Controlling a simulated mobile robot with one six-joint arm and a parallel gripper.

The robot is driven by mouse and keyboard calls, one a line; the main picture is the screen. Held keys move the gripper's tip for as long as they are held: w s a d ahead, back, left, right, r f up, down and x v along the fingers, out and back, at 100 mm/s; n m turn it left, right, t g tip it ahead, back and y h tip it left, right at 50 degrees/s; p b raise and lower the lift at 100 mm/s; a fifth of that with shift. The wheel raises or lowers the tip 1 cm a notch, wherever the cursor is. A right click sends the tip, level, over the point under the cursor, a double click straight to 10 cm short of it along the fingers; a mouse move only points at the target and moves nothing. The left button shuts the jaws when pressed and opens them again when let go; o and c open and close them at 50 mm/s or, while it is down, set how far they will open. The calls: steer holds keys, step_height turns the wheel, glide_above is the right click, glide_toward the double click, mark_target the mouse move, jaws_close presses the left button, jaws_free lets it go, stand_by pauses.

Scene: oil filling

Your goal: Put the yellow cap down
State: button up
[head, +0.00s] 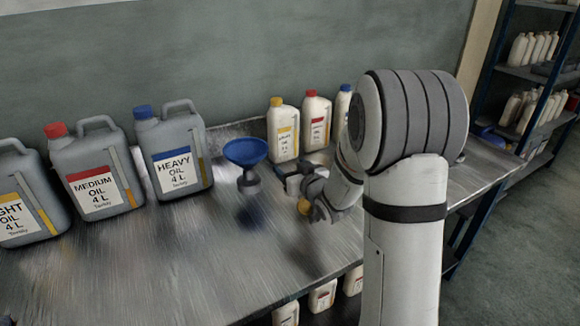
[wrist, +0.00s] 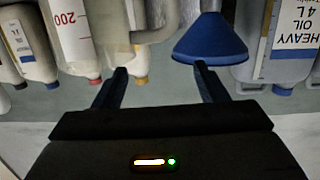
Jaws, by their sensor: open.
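My gripper (wrist: 160,70) is open, its two dark fingers apart in the wrist view, which is upside down. In the head view a small yellow round thing (head: 304,206) shows against my wrist, low over the bench. I cannot tell whether it is the loose yellow cap or whether it touches my arm. Another yellow cap (head: 277,101) sits on a small white bottle at the back; it also shows in the wrist view (wrist: 141,80). My wrist hides part of the bench.
A blue funnel (head: 246,152) stands left of my gripper. Grey medium oil (head: 95,172) and heavy oil (head: 174,155) canisters stand further left. The bench (head: 180,265) is clear at front left.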

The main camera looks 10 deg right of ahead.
steer(key=s+d+r+m+g+h+p, duration=0.1)
steer(key=s+d+r+g+h+p, duration=0.15)
steer(key=s, duration=0.65)
steer(key=s+d+r+m+g+h+p, duration=0.2)
steer(key=s+d+r+g+h, duration=0.15)
steer(key=s, duration=0.55)
steer(key=s+a+r+g+p, duration=0.1)
steer(key=s+a+g, duration=0.1)
steer(key=s, duration=0.6)
steer(key=s+a+r+g+y+p, duration=0.1)
steer(key=s+a+r+g, duration=0.1)
steer(key=s+g, duration=0.3)
steer(key=s+a, duration=0.1)
steer(key=s, duration=0.2)
steer(key=shift+s+a+y+p, duration=0.2)
steer(key=shift+a+y+p, duration=0.1)
steer(key=shift+p, duration=0.1)
steer(key=shift+c, duration=0.3)
